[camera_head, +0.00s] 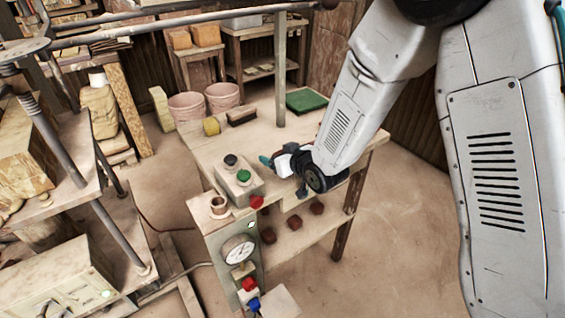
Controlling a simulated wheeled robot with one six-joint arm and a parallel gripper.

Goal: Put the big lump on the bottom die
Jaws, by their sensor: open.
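Three reddish-brown lumps lie on the lower shelf of the worktable: a left lump (268,235), a middle lump (297,220) and a right lump (317,208). They look close in size, so I cannot tell which is the big one. I cannot make out the bottom die with certainty. My gripper (268,161) is over the worktable top (205,150), behind the control box, with its teal fingertip pointing left. It is open, and no lump shows at it. My arm hides part of the table's right side.
A control box (238,186) with black and green knobs stands on the table's front, above a gauge (238,249). A post (280,80) rises behind my gripper. A green pad (306,101) and pink buckets (222,97) are farther back. Metal framework fills the left. Floor at right is clear.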

